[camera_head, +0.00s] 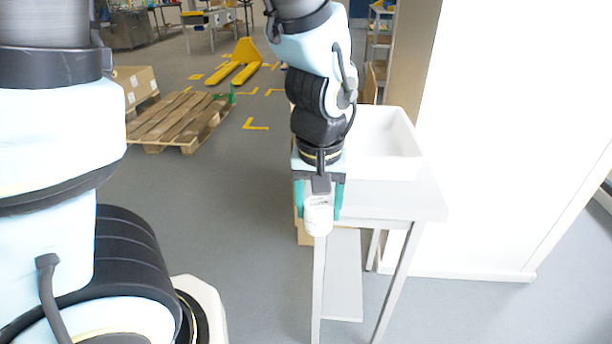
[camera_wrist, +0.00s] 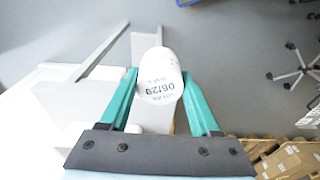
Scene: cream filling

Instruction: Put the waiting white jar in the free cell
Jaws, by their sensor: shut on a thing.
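The white jar (camera_head: 318,222) is held between the teal fingers of my gripper (camera_head: 319,211), which points down in the head view. The jar is in the air, in front of the near left part of a light table (camera_head: 405,201). In the wrist view the jar (camera_wrist: 160,70) shows its rounded white end and printed dark text, with a teal finger on each side. A white open-topped bin (camera_head: 405,165) stands on the table behind my gripper, partly hidden by my arm. No cell can be made out in either view.
A white wall or column (camera_head: 505,150) stands close to the table's right. Grey floor left of the table is clear. Cardboard boxes (camera_wrist: 285,160) show in the wrist view.

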